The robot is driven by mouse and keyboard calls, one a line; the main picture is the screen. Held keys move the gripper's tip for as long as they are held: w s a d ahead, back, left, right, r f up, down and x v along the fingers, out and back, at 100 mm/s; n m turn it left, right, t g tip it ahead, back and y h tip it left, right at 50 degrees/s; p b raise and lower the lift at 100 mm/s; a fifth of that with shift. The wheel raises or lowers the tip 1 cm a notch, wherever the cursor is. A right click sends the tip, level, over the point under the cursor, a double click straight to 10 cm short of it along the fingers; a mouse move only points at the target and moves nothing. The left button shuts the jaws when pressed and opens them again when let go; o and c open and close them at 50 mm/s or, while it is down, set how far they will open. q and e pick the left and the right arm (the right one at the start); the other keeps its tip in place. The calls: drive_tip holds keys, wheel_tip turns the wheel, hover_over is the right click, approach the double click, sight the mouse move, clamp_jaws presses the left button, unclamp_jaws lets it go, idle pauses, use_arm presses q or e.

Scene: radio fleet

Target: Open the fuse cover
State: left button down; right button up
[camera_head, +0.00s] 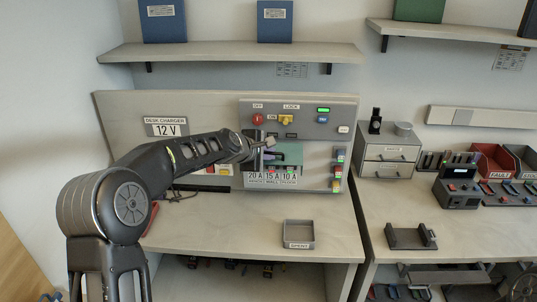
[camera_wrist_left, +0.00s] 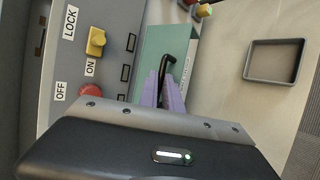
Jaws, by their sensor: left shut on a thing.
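The fuse cover is a green panel (camera_head: 291,150) on the grey desk charger unit, above the labels 20 A, 15 A and 10 A. It also shows in the left wrist view as a green surface (camera_wrist_left: 160,42) with a bent black handle (camera_wrist_left: 168,66). My left gripper (camera_head: 270,155) reaches in from the left, in front of the cover. In the left wrist view its purple fingers (camera_wrist_left: 164,90) are shut on the black handle. The fingers partly hide the handle and the cover behind them. My right gripper is not in view.
A red OFF button (camera_head: 257,119) and a yellow LOCK switch (camera_head: 286,119) sit just above the cover. A small grey SPENT tray (camera_head: 299,245) stands on the bench in front. A grey drawer box (camera_head: 388,156) stands to the right. The bench around the tray is clear.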

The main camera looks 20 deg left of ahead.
use_arm(q)
drive_tip(key=shift+a, duration=0.1)
drive_tip(key=c, duration=1.5)
unclamp_jaws()
drive_tip(key=shift+w+f, duration=0.1)
drive_tip(key=shift+c, duration=0.2)
drive_tip(key=b+v, duration=0.1)
drive_tip(key=v, duration=0.6)
drive_tip(key=shift+s+r, duration=0.25)
drive_tip(key=shift+s, duration=0.05)
